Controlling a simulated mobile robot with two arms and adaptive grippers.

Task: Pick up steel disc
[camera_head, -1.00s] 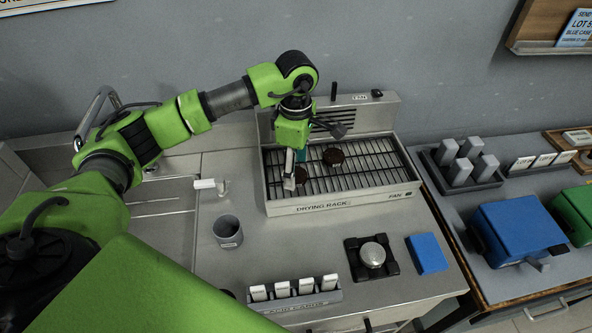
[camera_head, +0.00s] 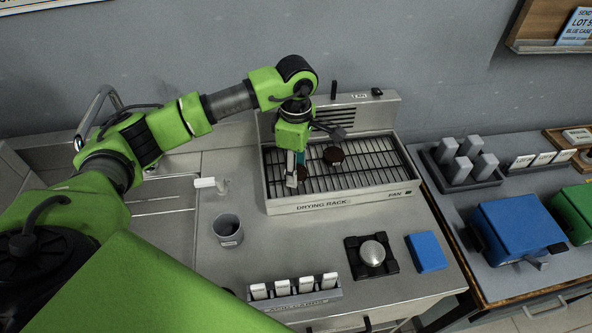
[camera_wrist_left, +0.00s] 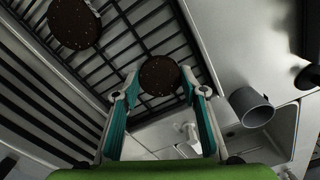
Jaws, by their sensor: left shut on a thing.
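Two dark brown, speckled round discs are at the drying rack (camera_head: 345,203). One disc (camera_wrist_left: 160,76) is between the teal fingertips of my left gripper (camera_wrist_left: 165,92) in the left wrist view. My left gripper (camera_head: 297,173) points down at the rack's left part in the head view and is shut on this disc, which it mostly hides there. I cannot tell whether the disc still touches the bars. The other disc (camera_head: 333,155) lies on the bars to the right; it also shows at the upper left of the left wrist view (camera_wrist_left: 74,22). My right gripper is not in view.
A grey cup (camera_head: 228,232) stands left of the rack's front. A silver dome on a black base (camera_head: 372,254), a blue block (camera_head: 427,252) and a holder with white tags (camera_head: 295,296) are in front. The rack's back panel (camera_head: 365,112) rises behind. Blue case (camera_head: 517,232) at right.

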